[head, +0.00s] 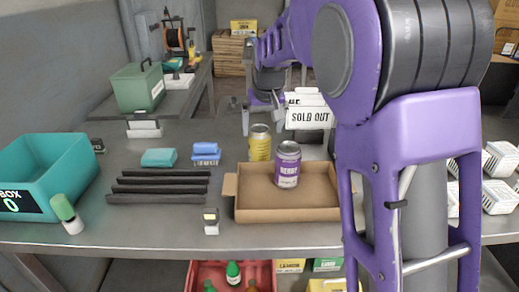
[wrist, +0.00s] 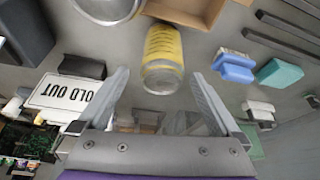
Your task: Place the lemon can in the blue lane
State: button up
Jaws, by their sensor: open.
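The lemon can, a yellow can with a silver top (head: 260,142), stands upright on the steel table behind the cardboard tray. In the wrist view the yellow can (wrist: 163,50) lies ahead, between the lines of my two fingers. My gripper (wrist: 160,76) is open, with nothing held; a gap shows on each side of the can. Dark parallel rails (head: 158,187) lie on the table left of the tray. I cannot tell which lane is the blue one.
A purple berry can (head: 287,165) stands in the cardboard tray (head: 290,215). A SOLD OUT sign (head: 309,118) stands close to the right of the lemon can. A teal box (head: 45,175) and a green-topped bottle (head: 66,212) are at left. A small tagged block (head: 211,221) stands near the front edge.

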aim_at(262, 131)
jog(key=x, duration=0.7)
jog(key=b+x, duration=0.1)
jog(key=x, duration=0.1)
jog(key=shift+w+a+r, duration=0.1)
jog(key=shift+w+a, duration=0.2)
jog(key=shift+c, duration=0.2)
jog(key=shift+r, duration=0.1)
grip_shut()
